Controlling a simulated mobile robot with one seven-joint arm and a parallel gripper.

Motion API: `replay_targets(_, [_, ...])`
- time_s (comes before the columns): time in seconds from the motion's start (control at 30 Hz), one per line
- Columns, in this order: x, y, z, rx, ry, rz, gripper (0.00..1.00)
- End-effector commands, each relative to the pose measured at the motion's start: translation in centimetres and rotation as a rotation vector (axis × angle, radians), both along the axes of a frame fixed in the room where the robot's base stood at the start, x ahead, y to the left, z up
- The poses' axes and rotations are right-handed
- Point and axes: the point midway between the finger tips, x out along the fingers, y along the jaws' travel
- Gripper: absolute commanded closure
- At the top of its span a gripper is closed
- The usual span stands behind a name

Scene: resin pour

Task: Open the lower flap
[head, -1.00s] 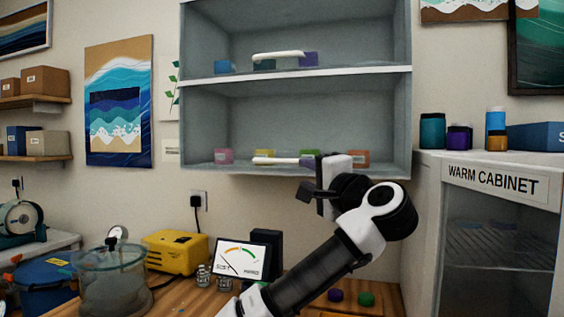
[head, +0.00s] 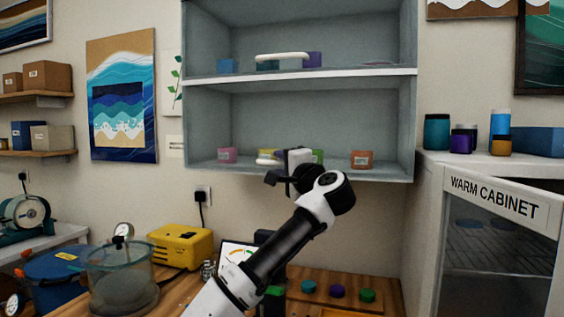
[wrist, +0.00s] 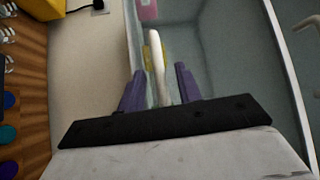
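The wall cabinet (head: 408,110) has an upper and a lower compartment. The lower flap looks clear, and its white bar handle (head: 267,158) is partly hidden by my gripper in the head view. In the wrist view the handle (wrist: 154,45) runs lengthwise between the two purple fingers of my gripper (wrist: 159,72). The fingers are apart, with a gap on each side of the handle. Whether the handle lies level with the fingertips or beyond them I cannot tell. The lower flap looks closed.
The upper compartment has its own white handle (head: 282,57). Small coloured blocks, such as an orange one (head: 361,159), sit in the lower compartment. A warm cabinet (head: 497,196) stands at right. A yellow box (head: 181,246) and a glass pot (head: 120,272) are on the bench below.

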Motion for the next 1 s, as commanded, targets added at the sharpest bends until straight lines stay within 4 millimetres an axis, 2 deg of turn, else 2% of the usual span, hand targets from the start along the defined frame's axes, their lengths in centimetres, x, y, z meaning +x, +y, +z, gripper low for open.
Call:
replay_targets(0.23, [0.09,0.04,-0.03,0.0,0.0,0.0,0.66])
replay_targets(0.5, [0.07,0.02,-0.03,0.0,0.0,0.0,1.0])
replay_targets(1.0, [-0.41,0.64,0.17,0.009,0.031,0.001,1.0])
